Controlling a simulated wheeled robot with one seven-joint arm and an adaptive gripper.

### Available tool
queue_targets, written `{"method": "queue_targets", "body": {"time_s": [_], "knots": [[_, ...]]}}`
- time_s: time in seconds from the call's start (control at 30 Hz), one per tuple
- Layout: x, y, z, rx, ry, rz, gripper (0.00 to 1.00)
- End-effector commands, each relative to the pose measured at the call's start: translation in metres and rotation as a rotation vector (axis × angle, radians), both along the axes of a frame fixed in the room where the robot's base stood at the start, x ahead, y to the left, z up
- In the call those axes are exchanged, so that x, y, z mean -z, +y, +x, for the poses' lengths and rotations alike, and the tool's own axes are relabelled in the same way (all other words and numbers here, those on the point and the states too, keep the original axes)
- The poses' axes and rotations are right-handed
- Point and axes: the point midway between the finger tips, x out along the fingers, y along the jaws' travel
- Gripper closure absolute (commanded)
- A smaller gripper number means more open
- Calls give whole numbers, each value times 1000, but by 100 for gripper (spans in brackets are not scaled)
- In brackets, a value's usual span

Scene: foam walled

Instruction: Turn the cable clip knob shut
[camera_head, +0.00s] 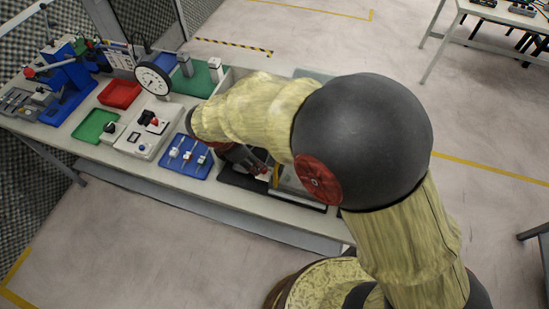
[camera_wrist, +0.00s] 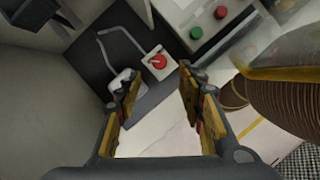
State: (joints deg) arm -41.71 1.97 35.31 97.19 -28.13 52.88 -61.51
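A red knob (camera_wrist: 158,61) sits on a small pale block on a dark mat (camera_wrist: 95,60) in the wrist view; I take it to be the cable clip knob. A grey cable (camera_wrist: 112,30) bends beside it and runs toward a pale fitting (camera_wrist: 122,80) partly behind my left finger. My gripper (camera_wrist: 160,100) is open and empty, its fingers apart, with the knob beyond the gap between the fingertips and not touched. In the head view my gripper (camera_head: 247,160) is low over the black mat (camera_head: 232,179), and my arm hides much of that area.
A box with green and red buttons (camera_wrist: 208,50) stands right of the knob in the wrist view. In the head view a blue tray with small fittings (camera_head: 184,158) lies left of the mat, with a dial gauge (camera_head: 152,79) behind it. The bench's front edge is close.

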Motion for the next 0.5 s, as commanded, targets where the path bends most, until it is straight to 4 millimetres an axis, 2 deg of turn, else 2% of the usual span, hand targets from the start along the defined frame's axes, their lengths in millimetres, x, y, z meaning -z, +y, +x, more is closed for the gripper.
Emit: {"method": "queue_targets", "body": {"time_s": [0.17,0.5], "knots": [[13,-3,2,-11,3,-5,61],[59,-20,12,-6,4,-5,61]]}}
